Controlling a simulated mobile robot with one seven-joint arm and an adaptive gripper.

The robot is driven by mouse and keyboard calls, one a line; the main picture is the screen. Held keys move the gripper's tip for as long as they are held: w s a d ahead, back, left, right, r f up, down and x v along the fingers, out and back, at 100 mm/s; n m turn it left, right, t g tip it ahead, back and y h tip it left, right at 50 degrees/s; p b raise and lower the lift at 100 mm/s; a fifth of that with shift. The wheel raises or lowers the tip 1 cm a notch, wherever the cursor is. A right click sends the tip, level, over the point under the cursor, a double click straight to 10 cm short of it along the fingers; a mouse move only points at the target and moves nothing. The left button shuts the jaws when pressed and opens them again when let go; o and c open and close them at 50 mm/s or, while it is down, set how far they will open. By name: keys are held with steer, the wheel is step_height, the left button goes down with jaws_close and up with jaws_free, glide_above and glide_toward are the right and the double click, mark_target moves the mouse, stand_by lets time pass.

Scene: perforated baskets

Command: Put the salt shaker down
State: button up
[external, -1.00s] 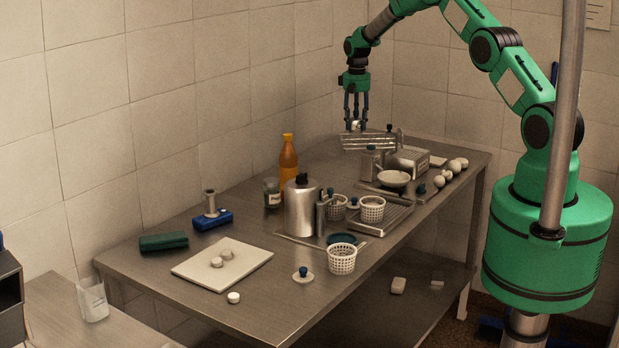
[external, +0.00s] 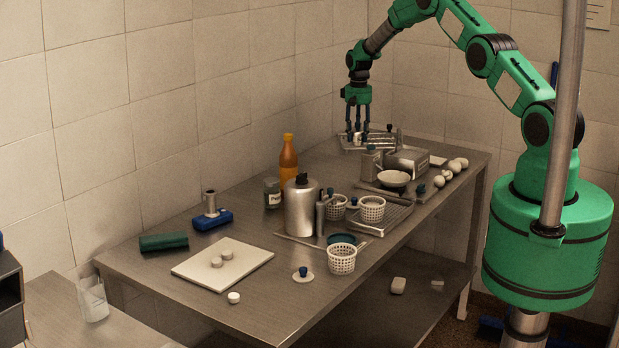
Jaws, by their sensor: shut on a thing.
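My gripper (external: 357,132) is at the far end of the steel table, pointing down with its fingers low over a slatted metal rack. It is shut on a small pale thing, which I take to be the salt shaker (external: 357,138). The fingers hide much of the shaker. It is right at the rack (external: 378,146), but I cannot tell whether it touches the rack or hangs just above it.
In front of the rack stand a metal box (external: 407,161), a metal canister (external: 370,164) and a white bowl (external: 393,179). An orange bottle (external: 288,160) and a large steel flask (external: 300,209) stand left. White perforated baskets (external: 342,262) sit nearer. Several round pale items lie right.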

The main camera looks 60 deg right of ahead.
steer(key=shift+f, duration=2.8)
steer(key=shift+f+p, duration=0.4)
steer(key=shift+f, duration=1.65)
steer(key=shift+f, duration=0.15)
steer(key=o, duration=1.2)
steer(key=shift+r+b, duration=0.5)
steer(key=shift+r, duration=5.65)
